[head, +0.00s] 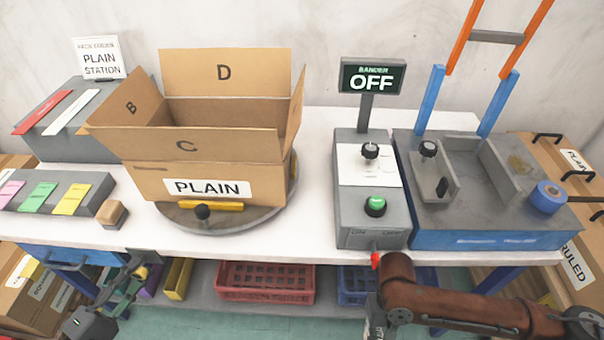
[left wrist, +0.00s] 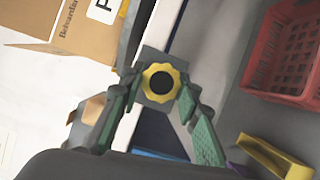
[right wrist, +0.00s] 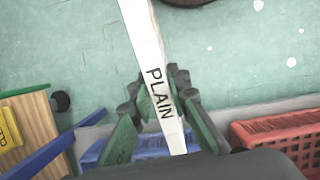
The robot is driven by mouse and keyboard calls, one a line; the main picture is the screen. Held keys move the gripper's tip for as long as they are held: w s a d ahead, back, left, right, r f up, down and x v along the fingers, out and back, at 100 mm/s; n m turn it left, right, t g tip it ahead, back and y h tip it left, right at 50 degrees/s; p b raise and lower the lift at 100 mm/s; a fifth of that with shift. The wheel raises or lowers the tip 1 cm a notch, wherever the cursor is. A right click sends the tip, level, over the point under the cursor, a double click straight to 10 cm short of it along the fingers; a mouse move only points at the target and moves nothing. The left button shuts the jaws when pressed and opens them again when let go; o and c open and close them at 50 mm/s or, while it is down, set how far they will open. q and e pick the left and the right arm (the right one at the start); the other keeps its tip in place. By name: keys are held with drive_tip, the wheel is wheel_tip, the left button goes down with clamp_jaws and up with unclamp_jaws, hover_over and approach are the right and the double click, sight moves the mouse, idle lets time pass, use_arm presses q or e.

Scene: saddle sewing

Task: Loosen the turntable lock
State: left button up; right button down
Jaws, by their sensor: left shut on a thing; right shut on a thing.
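The turntable lock shows in the left wrist view as a yellow lobed knob (left wrist: 160,82) with a dark centre, on a grey block at the table's edge. My left gripper (head: 146,264) is below the table's front edge, left of the turntable (head: 180,219). Its fingers, also in the left wrist view (left wrist: 160,95), are shut on the knob from both sides. In the head view the knob is mostly hidden by the gripper. My right gripper (right wrist: 165,98) is shut on a white strip (right wrist: 145,40) printed PLAIN, held in front of the table.
An open cardboard box (head: 215,176) marked PLAIN stands on the turntable. A grey control box (head: 372,205) and a bander sign (head: 371,77) reading OFF stand right of it. A red crate (head: 265,281) and a yellow bin (head: 177,279) sit on the shelf below.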

drive_tip(key=shift+f, duration=0.45)
use_arm(q)
drive_tip(key=shift+b, duration=0.3)
use_arm(e)
drive_tip(key=shift+f, duration=0.1)
use_arm(q)
drive_tip(key=shift+f+n+b, duration=0.1)
drive_tip(key=shift+n+b, duration=0.6)
drive_tip(key=shift+b, duration=0.1)
use_arm(e)
drive_tip(key=shift+f, duration=1.2)
use_arm(q)
drive_tip(key=shift+n+t, duration=0.4)
use_arm(e)
drive_tip(key=shift+s+f, duration=0.1)
drive_tip(key=shift+f, duration=0.35)
use_arm(q)
drive_tip(key=o, duration=0.8)
drive_tip(key=shift+r, duration=0.2)
drive_tip(key=shift+o, duration=0.7)
drive_tip(key=shift+s, duration=0.2)
drive_tip(key=o, duration=0.3)
drive_tip(key=shift+f+b, duration=0.1)
drive_tip(key=shift+b, duration=0.2)
